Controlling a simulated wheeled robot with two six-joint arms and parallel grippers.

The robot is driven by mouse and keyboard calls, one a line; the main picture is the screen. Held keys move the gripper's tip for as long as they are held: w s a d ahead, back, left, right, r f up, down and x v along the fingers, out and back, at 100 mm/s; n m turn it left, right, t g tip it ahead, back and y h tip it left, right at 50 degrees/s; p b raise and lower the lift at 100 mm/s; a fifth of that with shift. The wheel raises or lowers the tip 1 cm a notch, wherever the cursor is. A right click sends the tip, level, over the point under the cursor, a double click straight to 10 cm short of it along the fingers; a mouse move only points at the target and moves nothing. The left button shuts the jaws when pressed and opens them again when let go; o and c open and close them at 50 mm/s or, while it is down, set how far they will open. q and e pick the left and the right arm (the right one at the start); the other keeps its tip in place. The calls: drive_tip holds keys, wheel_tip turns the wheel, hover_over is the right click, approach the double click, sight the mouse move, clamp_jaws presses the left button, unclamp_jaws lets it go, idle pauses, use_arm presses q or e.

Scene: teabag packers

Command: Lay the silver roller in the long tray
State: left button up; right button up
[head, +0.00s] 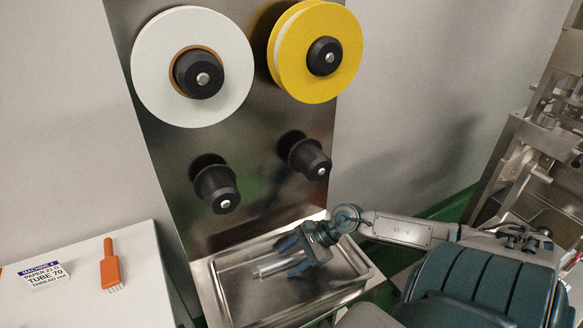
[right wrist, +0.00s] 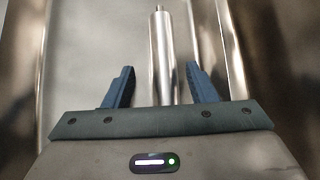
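The silver roller (head: 272,269) lies in the long metal tray (head: 212,292) below the spindles. In the right wrist view the roller (right wrist: 160,50) runs away from me between two blue fingers, with a gap on each side. My right gripper (head: 292,256) is over the tray, open around the roller's near end, and does not appear to touch it. It also shows in the right wrist view (right wrist: 160,68). The roller's near end is hidden by the gripper body in that view. My left gripper is not in view.
A steel panel (head: 255,180) behind the tray carries a white reel (head: 150,70), a yellow reel (head: 295,80) and two empty black spindles (head: 216,185). A white table (head: 100,260) at left holds an orange brush (head: 110,265) and a label card (head: 45,277). Machinery stands at right.

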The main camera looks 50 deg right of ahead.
drive_tip(key=shift+v, duration=1.3)
drive_tip(key=p+v, duration=0.8)
drive_tip(key=shift+p, duration=0.3)
drive_tip(key=shift+s+d, duration=0.1)
drive_tip(key=shift+s, duration=0.05)
